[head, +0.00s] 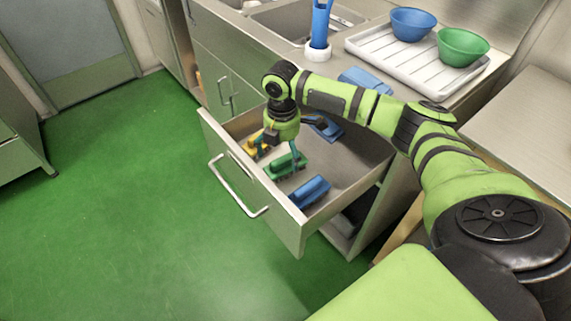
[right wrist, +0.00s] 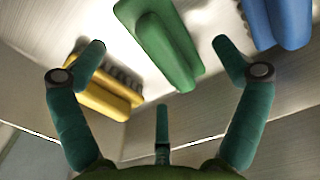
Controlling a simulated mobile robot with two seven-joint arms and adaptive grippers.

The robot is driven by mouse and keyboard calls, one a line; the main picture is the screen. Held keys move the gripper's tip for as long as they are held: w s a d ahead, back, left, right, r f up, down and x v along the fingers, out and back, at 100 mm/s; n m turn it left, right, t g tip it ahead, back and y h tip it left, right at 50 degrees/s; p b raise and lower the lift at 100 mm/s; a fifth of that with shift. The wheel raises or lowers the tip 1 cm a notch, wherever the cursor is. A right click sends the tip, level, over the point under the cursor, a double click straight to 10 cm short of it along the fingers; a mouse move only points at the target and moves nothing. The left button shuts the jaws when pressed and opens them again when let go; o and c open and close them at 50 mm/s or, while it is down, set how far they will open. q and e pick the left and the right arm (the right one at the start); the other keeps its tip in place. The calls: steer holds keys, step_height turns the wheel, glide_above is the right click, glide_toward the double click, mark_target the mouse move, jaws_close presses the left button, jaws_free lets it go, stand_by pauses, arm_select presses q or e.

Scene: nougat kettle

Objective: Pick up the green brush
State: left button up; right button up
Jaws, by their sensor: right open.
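The green brush (head: 286,167) lies in the open drawer (head: 240,178), between a yellow brush and a blue one. In the right wrist view the green brush (right wrist: 160,45) lies ahead of the fingers, between the lines of the two side fingertips. My right gripper (head: 278,150) reaches down into the drawer over the brushes. In the right wrist view its fingers (right wrist: 158,65) are spread apart and nothing is between them. I cannot tell the exact height of the fingertips above the brush. My left gripper does not show.
A yellow brush (head: 253,144) lies left of the green one; in the wrist view the yellow brush (right wrist: 105,88) is close to the left finger. A blue brush (head: 310,191) lies to the right, and another blue item (head: 325,127) lies farther back. The drawer walls enclose them.

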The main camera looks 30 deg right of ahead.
mark_target(284, 159)
step_height(284, 159, down, 4)
steer(key=shift+d+f, duration=0.15)
steer(key=c, duration=1.3)
steer(key=shift+r, duration=0.5)
steer(key=r, duration=0.3)
steer(key=shift+s+d+r, duration=0.25)
steer(key=shift+r, duration=0.05)
steer(key=s+d+r, duration=0.2)
steer(key=s, duration=0.1)
steer(key=s+d+r, duration=0.2)
steer(key=s, duration=0.1)
steer(key=s+d+r, duration=0.2)
steer(key=s, duration=0.1)
steer(key=shift+d+r, duration=0.1)
steer(key=shift+r, duration=0.15)
